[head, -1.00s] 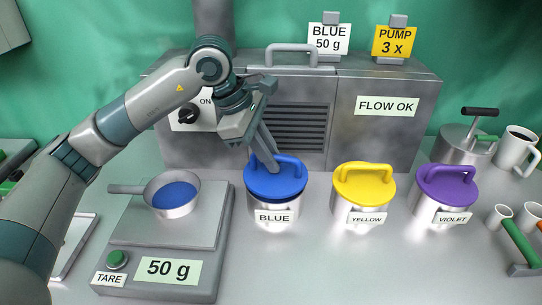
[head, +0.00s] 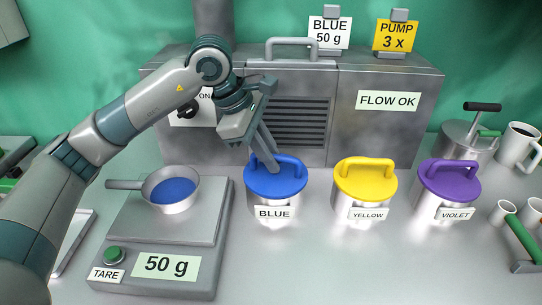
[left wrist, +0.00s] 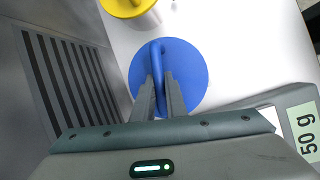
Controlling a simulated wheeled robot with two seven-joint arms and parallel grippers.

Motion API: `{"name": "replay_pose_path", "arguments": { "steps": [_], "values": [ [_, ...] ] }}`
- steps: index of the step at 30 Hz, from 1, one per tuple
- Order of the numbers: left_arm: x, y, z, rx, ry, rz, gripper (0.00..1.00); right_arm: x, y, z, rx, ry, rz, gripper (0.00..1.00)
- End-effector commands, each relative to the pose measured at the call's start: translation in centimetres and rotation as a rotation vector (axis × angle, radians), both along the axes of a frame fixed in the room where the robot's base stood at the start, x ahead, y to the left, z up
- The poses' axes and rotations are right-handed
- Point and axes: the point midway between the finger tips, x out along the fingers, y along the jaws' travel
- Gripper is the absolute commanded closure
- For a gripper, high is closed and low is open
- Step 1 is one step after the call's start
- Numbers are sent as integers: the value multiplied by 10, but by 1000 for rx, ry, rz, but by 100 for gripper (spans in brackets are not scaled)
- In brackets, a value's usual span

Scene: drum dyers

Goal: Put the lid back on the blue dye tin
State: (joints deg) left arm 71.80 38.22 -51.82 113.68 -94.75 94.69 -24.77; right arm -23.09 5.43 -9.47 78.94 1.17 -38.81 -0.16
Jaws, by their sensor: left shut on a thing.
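The blue lid (head: 275,180) sits level on top of the blue dye tin (head: 275,211), whose front label reads BLUE. My left gripper (head: 271,168) comes down from above and is shut on the lid's handle. In the left wrist view the blue lid (left wrist: 185,70) fills the middle, with the left gripper's two fingers (left wrist: 160,92) on either side of its handle bar. The lid hides the tin in that view. Whether the lid is fully seated cannot be told. My right gripper is not in view.
A scale (head: 160,262) reading 50 g holds a pan (head: 174,190) of blue powder left of the tin. The yellow tin (head: 364,211) and violet tin (head: 445,210) stand lidded to the right. A metal machine (head: 385,125) stands close behind.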

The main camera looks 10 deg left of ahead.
Motion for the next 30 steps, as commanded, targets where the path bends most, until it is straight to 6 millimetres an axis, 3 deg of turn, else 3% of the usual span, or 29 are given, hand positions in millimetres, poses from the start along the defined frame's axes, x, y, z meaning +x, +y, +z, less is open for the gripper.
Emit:
{"name": "replay_pose_path", "arguments": {
  "steps": [30],
  "values": [
    [0, 0, -3, 0, 0, 0, 100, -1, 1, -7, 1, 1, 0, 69]
  ]
}}
